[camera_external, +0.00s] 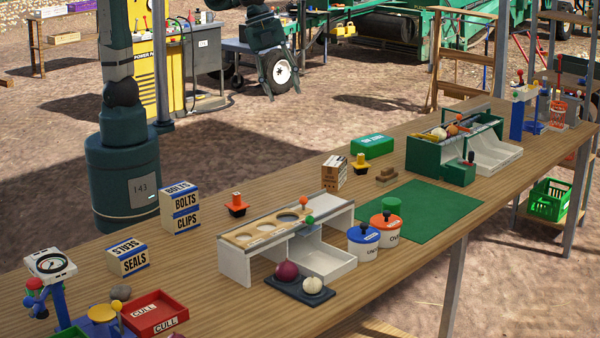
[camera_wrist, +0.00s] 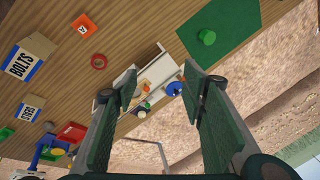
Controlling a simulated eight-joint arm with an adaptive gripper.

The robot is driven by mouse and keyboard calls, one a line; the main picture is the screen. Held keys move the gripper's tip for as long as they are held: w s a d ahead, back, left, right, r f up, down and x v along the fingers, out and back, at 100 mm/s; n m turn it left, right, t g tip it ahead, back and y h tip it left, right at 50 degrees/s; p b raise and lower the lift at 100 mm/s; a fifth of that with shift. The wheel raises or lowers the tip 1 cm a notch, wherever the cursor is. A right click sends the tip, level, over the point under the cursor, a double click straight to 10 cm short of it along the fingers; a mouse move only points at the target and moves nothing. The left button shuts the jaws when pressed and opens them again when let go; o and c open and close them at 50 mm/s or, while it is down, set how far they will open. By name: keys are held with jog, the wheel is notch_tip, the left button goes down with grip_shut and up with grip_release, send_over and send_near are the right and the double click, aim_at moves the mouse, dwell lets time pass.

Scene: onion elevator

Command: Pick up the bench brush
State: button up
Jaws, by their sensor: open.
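A small brown, low object (camera_external: 387,174), which may be the bench brush, lies on the wooden table behind the green mat, right of the small yellow and black item. It is too small to be sure of. I cannot make out the brush in the wrist view. My gripper (camera_wrist: 160,78) shows in the wrist view with its two green fingers wide apart and nothing between them. It hangs above the table, over the area of the white sorting stand.
The white stand (camera_external: 240,262), blue tub (camera_external: 362,247), orange tub (camera_external: 388,235) and green mat (camera_external: 440,215) take up the middle of the table. Label boxes (camera_external: 180,207) and a red tray (camera_external: 155,312) are at the left. A green bin rack (camera_external: 430,152) stands at the right.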

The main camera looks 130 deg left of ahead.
jog(key=w+a+f+m+g, duration=0.1)
jog(key=w+a+f+m, duration=0.15)
jog(key=a, duration=0.35)
jog(key=w+a+f+m, duration=0.1)
jog(key=w+a+f, duration=0.1)
jog(key=w+a, duration=0.25)
jog(key=m+g+h, duration=0.1)
jog(key=m+g, duration=0.2)
jog(key=m, duration=0.4)
send_over(388, 168)
jog(key=shift+n, duration=0.25)
notch_tip(388, 168, down, 24)
jog(key=shift+d+f, duration=0.15)
jog(key=shift+s+a+f, duration=0.1)
jog(key=shift+a+f, duration=0.15)
jog(key=shift+f, duration=1.3)
jog(key=shift+d+f+b, duration=0.15)
jog(key=shift+f+b, duration=0.25)
jog(key=shift+f, duration=2.2)
